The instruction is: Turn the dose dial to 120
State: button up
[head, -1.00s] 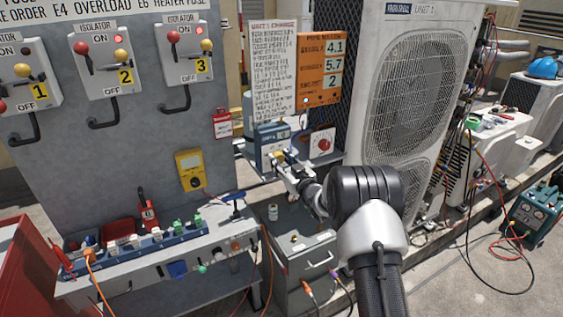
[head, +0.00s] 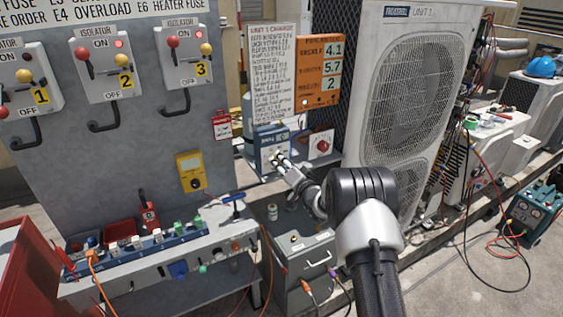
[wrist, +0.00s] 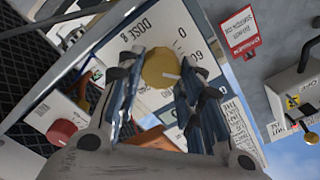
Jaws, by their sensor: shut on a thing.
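The dose dial is a round brass knob (wrist: 160,67) on a white panel marked DOSE (wrist: 143,28), in the middle of the wrist view. A short white line on the knob points right in that view. Marks 0 and 60 show beyond the right finger; other marks are partly hidden, so I cannot read the exact setting. My gripper (wrist: 155,88) has a finger on each side of the knob and is shut on it. In the head view my gripper (head: 284,160) reaches the front of the blue-edged dose box (head: 265,150).
A red knob on a white plate (head: 321,145) stands right of the dose box; it also shows in the wrist view (wrist: 62,131). The large condenser unit (head: 410,100) is to the right. The isolator panel (head: 155,140) and a cluttered bench (head: 150,265) are to the left.

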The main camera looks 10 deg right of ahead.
jog(key=shift+m+p, duration=0.4)
jog(key=shift+m, duration=1.5)
jog(key=o, duration=1.1)
jog(key=shift+c, duration=0.2)
jog(key=shift+f, duration=0.1)
jog(key=v, duration=1.2)
